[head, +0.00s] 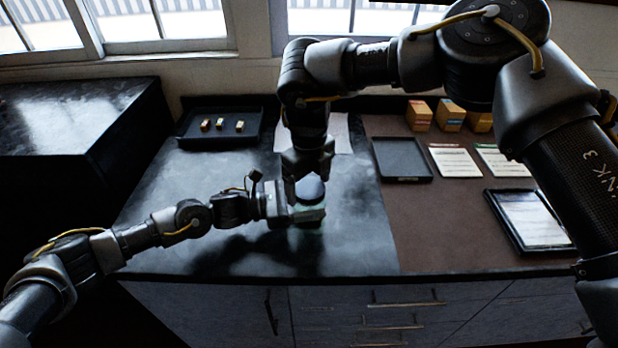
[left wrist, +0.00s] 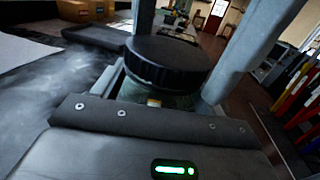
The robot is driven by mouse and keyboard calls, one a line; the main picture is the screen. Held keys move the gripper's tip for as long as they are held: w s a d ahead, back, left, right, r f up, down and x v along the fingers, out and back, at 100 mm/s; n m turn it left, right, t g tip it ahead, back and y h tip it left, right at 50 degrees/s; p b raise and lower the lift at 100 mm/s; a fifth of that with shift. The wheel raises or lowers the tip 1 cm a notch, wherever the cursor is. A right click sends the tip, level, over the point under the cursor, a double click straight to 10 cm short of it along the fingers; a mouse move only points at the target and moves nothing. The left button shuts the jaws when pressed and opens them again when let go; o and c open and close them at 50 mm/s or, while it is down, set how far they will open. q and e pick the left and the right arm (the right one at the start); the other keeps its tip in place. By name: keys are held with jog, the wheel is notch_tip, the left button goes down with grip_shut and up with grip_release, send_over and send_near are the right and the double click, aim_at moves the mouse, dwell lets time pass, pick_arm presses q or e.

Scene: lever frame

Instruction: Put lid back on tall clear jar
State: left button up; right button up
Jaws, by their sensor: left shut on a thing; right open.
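The clear jar (head: 309,229) stands upright on the dark counter, greenish and mostly hidden by my left gripper. My left gripper (head: 308,214) comes in from the left, shut around the jar's side. The round black lid (head: 310,187) is at the top of the jar. In the left wrist view the lid (left wrist: 168,62) covers the jar's mouth, with a little of the jar (left wrist: 150,97) showing below it; I cannot tell whether it is fully seated. My right gripper (head: 308,172) points down just above the lid, open; its fingertips are partly hard to make out against the lid.
A black tray (head: 190,140) with several small blocks is at the back left. An empty dark tray (head: 402,160), paper cards (head: 453,162), small boxes (head: 450,116) and a framed sheet (head: 533,220) lie on the brown mat at right. The counter left of the jar is clear.

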jog(key=c, duration=1)
jog(key=m, duration=1.2)
jog(key=shift+f+m, duration=0.1)
jog(key=shift+m, duration=0.2)
jog(key=m, duration=0.2)
jog(key=shift+m, duration=0.4)
jog(key=o, duration=1.1)
jog(key=shift+o, duration=0.2)
notch_tip(320, 180, up, 12)
